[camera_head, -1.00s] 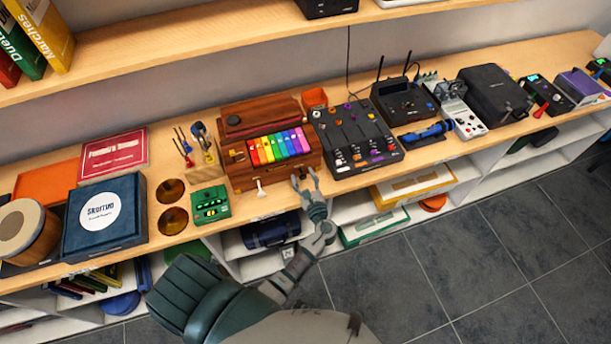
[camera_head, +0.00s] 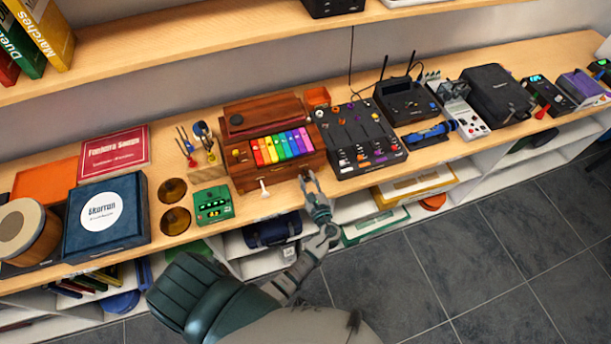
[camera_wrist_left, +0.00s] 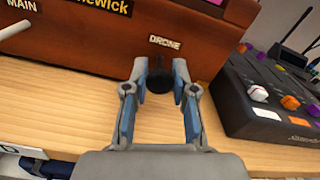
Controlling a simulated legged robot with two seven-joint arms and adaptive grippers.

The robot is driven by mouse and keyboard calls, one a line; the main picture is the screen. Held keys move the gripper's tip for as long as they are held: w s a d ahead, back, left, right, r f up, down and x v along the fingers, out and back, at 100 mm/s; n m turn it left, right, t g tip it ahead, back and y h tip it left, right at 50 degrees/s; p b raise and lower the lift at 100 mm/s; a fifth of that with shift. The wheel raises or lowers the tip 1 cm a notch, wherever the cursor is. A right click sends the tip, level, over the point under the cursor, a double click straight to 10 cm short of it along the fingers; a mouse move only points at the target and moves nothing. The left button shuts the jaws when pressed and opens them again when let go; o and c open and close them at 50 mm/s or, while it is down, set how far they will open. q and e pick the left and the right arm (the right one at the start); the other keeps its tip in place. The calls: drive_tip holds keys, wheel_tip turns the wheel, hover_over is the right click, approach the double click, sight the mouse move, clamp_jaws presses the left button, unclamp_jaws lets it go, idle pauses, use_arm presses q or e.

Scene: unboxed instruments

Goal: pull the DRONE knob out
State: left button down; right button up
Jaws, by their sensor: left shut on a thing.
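The brown wooden instrument box (camera_head: 277,180) with rainbow keys stands on the shelf; its front also fills the top of the left wrist view (camera_wrist_left: 100,52). The black DRONE knob (camera_wrist_left: 159,80) is on its front, below the DRONE label (camera_wrist_left: 165,42). My left gripper (camera_wrist_left: 160,68) is shut on this knob, one finger on each side. In the head view the left gripper (camera_head: 308,176) is at the box's lower right front, and the knob is hidden there. I cannot tell how far the knob stands out. My right gripper is not in view.
A black mixer (camera_head: 362,150) stands close to the right of the box. A white MAIN knob (camera_head: 264,189) sticks out at the box's front left. A green pedal (camera_head: 213,205) lies to the left. Bare shelf edge and open floor (camera_head: 400,270) lie in front.

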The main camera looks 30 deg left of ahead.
use_arm(q)
drive_tip(key=shift+s+d, duration=0.25)
drive_tip(key=shift+s, duration=0.05)
drive_tip(key=shift+d, duration=0.15)
drive_tip(key=c, duration=1.1)
unclamp_jaws()
drive_tip(key=shift+d, duration=0.15)
drive_tip(key=shift+o, duration=1)
drive_tip(key=shift+d+r, duration=0.1)
drive_tip(key=shift+s, duration=0.2)
drive_tip(key=v, duration=1.1)
drive_tip(key=shift+d, duration=0.35)
